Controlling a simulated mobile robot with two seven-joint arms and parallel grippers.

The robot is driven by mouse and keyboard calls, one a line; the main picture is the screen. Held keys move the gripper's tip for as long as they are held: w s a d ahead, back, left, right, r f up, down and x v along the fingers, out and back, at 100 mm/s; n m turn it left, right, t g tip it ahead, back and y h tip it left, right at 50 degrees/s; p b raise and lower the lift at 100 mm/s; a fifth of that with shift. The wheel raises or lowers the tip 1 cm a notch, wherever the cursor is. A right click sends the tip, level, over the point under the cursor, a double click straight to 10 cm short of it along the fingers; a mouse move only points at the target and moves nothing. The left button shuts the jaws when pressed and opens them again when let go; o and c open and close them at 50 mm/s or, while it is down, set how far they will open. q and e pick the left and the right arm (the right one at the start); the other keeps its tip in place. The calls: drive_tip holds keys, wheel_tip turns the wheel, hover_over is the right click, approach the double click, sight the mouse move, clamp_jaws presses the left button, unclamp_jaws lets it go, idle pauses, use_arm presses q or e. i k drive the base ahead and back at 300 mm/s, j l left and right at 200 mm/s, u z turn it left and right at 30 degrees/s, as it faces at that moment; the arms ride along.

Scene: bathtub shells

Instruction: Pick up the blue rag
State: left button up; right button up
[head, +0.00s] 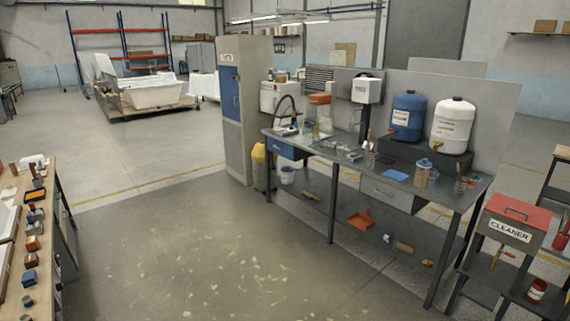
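A flat blue piece that looks like the blue rag (397,175) lies on the top of the long grey workbench (460,199), right of the bench's middle. It is small in the head view, so its folds cannot be made out. A jar with a blue top (422,173) stands just to the right of it. Neither of my grippers is in view, and nothing is seen touching the blue piece.
Blue (407,117) and white (453,126) tanks stand on a dark riser behind. A red-topped cleaner box (508,222) is at the right. A wooden table (14,250) with small items is at the left. The floor (200,250) between is open.

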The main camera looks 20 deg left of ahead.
sight(30, 278)
drive_tip(key=i+j+u, duration=0.1)
drive_tip(key=i+u, duration=0.75)
drive_tip(key=i+l+u, duration=0.1)
drive_tip(key=i+u, duration=0.3)
drive_tip(key=i+j+u, duration=0.4)
drive_tip(key=i+u, duration=0.15)
drive_tip(key=i, duration=0.15)
drive_tip(key=i+j+u, duration=0.1)
drive_tip(key=i+u, duration=0.2)
